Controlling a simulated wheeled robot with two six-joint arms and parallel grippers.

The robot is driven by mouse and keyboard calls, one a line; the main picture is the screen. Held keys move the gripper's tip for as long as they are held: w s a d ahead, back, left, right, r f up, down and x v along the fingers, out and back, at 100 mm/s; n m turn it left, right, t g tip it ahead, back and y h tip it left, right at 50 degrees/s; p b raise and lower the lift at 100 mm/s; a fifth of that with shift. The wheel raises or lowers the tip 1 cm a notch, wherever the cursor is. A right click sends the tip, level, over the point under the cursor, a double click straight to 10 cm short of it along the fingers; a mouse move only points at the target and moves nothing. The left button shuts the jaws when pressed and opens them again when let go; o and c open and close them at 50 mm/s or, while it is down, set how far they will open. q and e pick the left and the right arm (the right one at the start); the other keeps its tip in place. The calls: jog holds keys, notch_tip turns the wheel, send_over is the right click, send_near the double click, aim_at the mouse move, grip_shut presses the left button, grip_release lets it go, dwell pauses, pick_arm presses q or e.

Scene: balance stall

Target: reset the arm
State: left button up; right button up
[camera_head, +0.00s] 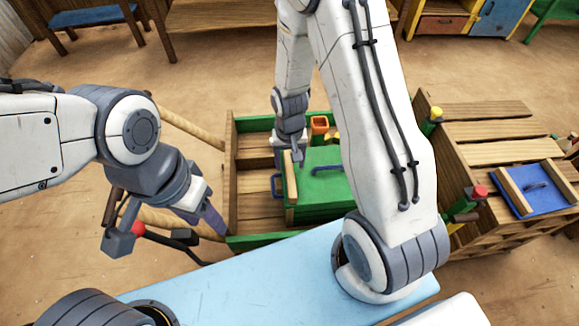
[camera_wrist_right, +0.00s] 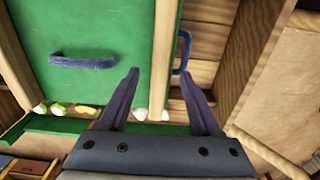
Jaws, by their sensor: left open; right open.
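My right gripper (camera_head: 297,157) hangs over the wooden crate near the left edge of its green lid. In the right wrist view its two dark fingers (camera_wrist_right: 162,88) are apart with nothing held between them; a wooden bar along the lid's edge shows behind the gap. My left gripper (camera_head: 208,220) is at the left, beside the crate's left side and near the blue bench. One purple finger shows clearly; no object shows in it.
The green lid (camera_head: 322,181) has a blue handle (camera_wrist_right: 83,62). The crate's left part (camera_head: 255,212) shows bare slats. A blue bench top (camera_head: 230,285) lies in front. A slatted wooden crate with a blue panel (camera_head: 545,187) stands right. A red knob (camera_head: 138,228) is by my left gripper.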

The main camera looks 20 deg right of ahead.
jog(key=s+a+r+n+p, duration=0.1)
jog(key=s+a+r+n, duration=0.3)
jog(key=r, duration=0.5)
jog(key=s+a+r+n, duration=0.1)
jog(key=s+a+r, duration=0.35)
jog(key=r, duration=0.35)
jog(key=s+a+r+n, duration=0.1)
jog(key=s+r+n, duration=0.1)
jog(key=s, duration=0.3)
jog(key=s+a+r+n+y, duration=0.1)
jog(key=s+a+r+n, duration=0.1)
jog(key=s, duration=0.4)
jog(key=shift+a+r+n, duration=0.3)
jog(key=shift+r+n, duration=0.4)
jog(key=shift+r, duration=0.25)
